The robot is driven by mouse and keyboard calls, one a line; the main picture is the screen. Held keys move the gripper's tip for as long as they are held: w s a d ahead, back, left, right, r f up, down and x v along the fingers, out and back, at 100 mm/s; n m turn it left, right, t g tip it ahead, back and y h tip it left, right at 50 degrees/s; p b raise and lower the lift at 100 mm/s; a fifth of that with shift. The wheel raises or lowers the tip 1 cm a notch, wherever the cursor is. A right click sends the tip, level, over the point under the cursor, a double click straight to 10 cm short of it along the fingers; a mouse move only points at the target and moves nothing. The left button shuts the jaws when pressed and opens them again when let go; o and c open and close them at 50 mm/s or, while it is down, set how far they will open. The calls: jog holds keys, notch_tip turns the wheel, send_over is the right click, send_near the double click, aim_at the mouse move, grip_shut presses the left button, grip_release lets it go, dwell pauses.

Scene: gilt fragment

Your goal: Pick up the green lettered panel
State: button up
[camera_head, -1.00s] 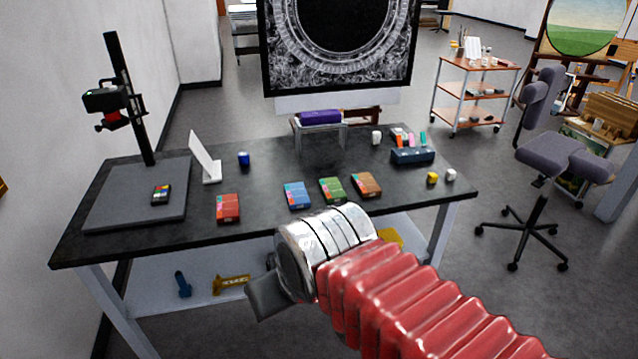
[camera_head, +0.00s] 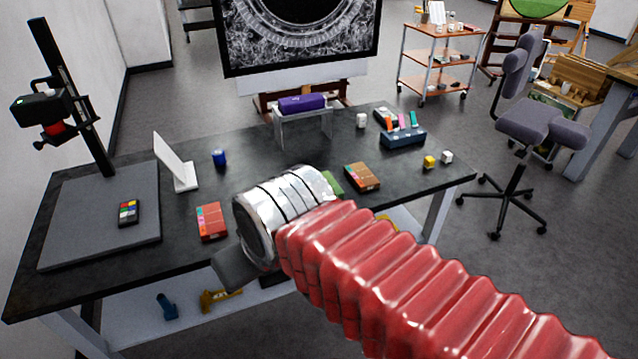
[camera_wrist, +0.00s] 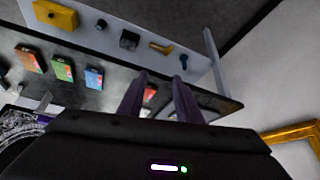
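The green lettered panel (camera_head: 333,183) lies on the dark table top. In the head view my silver wrist covers most of it, and only a green edge shows. In the wrist view the whole green panel (camera_wrist: 62,68) shows at upper left, between a brown and a blue panel. My gripper (camera_wrist: 160,77) is open, with two purple fingers apart and nothing held between them. The green panel is well to the left of the fingers in that view, apart from them. In the head view the fingertips cannot be made out.
A red panel (camera_head: 212,222) and a brown panel (camera_head: 362,177) lie on the same table (camera_head: 110,259). The blue panel (camera_wrist: 94,78) shows in the wrist view. A white stand (camera_head: 176,164), a camera column (camera_head: 70,95) and a purple roll (camera_head: 302,103) stand around them.

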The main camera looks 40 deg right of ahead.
jog(key=shift+o, duration=0.2)
jog(key=shift+w, duration=0.1)
jog(key=shift+o, duration=0.8)
jog(key=shift+d, duration=0.1)
jog(key=o, duration=0.9)
jog(key=w+d+f+m+t+h, duration=0.1)
jog(key=w+d+f+m+h, duration=0.1)
jog(key=w+d, duration=0.6)
jog(key=d+h, duration=0.1)
jog(key=d, duration=0.3)
jog(key=shift+w+t, duration=0.3)
jog(key=shift+w, duration=0.1)
jog(key=shift+o, duration=0.4)
jog(key=w+d+f+t+h, duration=0.1)
jog(key=w+d+f, duration=0.2)
jog(key=d, duration=0.7)
jog(key=shift+w+d+m+t+h, duration=0.15)
jog(key=shift+w+m+t+h, duration=0.2)
jog(key=shift+w, duration=0.45)
jog(key=t+y, duration=0.1)
jog(key=t, duration=0.3)
send_near(337, 191)
jog(key=a+r, duration=0.1)
jog(key=r, duration=0.1)
jog(key=shift+s+a+f+m, duration=0.1)
jog(key=shift+s+a+m, duration=0.15)
jog(key=shift+a, duration=0.05)
jog(key=shift+x, duration=4.25)
